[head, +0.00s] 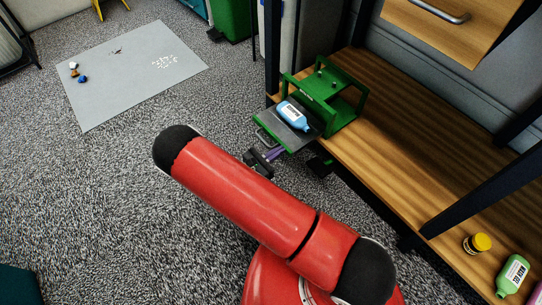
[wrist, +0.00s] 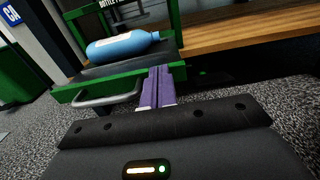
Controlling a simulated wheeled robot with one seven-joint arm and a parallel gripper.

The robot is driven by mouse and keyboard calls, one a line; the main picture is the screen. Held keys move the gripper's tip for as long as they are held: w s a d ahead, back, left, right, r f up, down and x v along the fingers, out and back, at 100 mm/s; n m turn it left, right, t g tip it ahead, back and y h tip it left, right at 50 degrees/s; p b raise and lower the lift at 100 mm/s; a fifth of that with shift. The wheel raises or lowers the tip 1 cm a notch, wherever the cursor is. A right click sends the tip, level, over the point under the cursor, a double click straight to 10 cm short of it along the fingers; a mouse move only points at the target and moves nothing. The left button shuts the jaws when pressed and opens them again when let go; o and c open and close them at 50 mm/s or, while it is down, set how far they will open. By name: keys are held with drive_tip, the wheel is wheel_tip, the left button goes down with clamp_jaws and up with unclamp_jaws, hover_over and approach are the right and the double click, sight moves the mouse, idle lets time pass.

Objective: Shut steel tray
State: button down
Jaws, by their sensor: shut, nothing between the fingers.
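The steel tray (head: 280,132) is slid out of a green frame (head: 318,88) on the wooden bench. A blue bottle (head: 292,114) with a white label lies on it. In the wrist view the tray (wrist: 100,71) has a green front edge and a grey bar handle (wrist: 98,101). The bottle (wrist: 122,46) lies across it there too. My gripper (head: 275,154) has purple fingers and is just in front of the tray's front edge. In the wrist view the fingers (wrist: 159,72) are shut together and empty, right of the handle. I cannot tell whether they touch the edge.
The wooden bench (head: 400,145) runs to the right, with dark posts. A grey mat (head: 130,75) lies on the open carpet at left.

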sight(304, 134)
drive_tip(key=x, duration=1.3)
drive_tip(key=shift+w+d+b, duration=0.2)
drive_tip(key=shift+d+b, duration=0.05)
drive_tip(key=shift+b, duration=0.05)
drive_tip(key=shift+w+d, duration=0.45)
drive_tip(key=shift+d, duration=0.2)
drive_tip(key=shift+s+a, duration=0.15)
drive_tip(key=shift+a, duration=0.2)
drive_tip(key=v, duration=1.4)
